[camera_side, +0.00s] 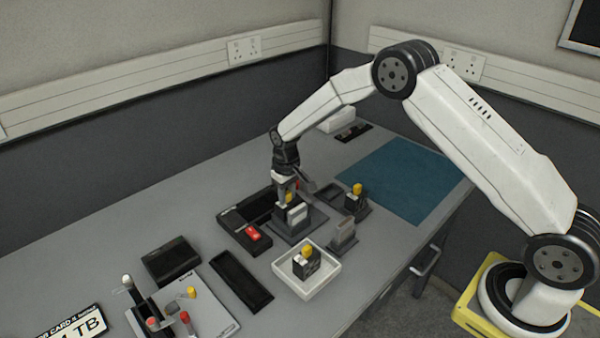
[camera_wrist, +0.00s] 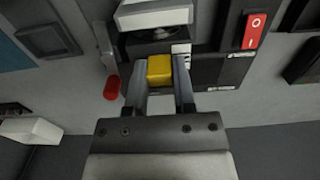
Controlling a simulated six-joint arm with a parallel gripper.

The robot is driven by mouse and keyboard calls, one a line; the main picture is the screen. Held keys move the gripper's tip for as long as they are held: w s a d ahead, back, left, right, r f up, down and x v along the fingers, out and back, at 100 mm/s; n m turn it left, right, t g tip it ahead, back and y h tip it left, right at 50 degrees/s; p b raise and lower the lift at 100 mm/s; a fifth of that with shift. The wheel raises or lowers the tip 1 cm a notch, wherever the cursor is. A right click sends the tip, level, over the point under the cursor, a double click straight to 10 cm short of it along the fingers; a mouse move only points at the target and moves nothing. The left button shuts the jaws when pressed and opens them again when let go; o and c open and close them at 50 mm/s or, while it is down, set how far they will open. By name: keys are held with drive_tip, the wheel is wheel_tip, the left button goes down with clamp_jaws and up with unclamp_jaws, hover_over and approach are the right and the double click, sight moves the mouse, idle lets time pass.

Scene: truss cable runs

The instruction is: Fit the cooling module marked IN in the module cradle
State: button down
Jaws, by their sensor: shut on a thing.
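My gripper (camera_side: 288,192) points down over a dark square base with grey upright parts (camera_side: 295,228), which looks like the module cradle. In the wrist view my gripper (camera_wrist: 158,72) is shut on the yellow knob (camera_wrist: 160,70) of a dark module (camera_wrist: 150,48). The held module is at the base; I cannot tell whether it is fully seated. A white label (camera_wrist: 181,48) beside the knob is too small to read. A second module with a yellow knob (camera_side: 356,190) stands on a dark base to the right. A third module (camera_side: 305,264) is in the white tray (camera_side: 325,285).
A black unit with a red switch (camera_side: 252,231) stands close left of the base; the switch also shows in the wrist view (camera_wrist: 254,31). A grey block (camera_side: 342,234) is close right. A red-tipped part (camera_wrist: 112,87) is left of the fingers. The teal mat (camera_side: 400,180) is clear.

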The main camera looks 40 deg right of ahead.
drive_tip(key=shift+f, duration=0.85)
idle(0.3)
drive_tip(key=shift+c, duration=0.2)
unclamp_jaws()
drive_tip(key=shift+r, duration=0.2)
drive_tip(key=shift+r, duration=3.55)
drive_tip(key=shift+s, duration=0.1)
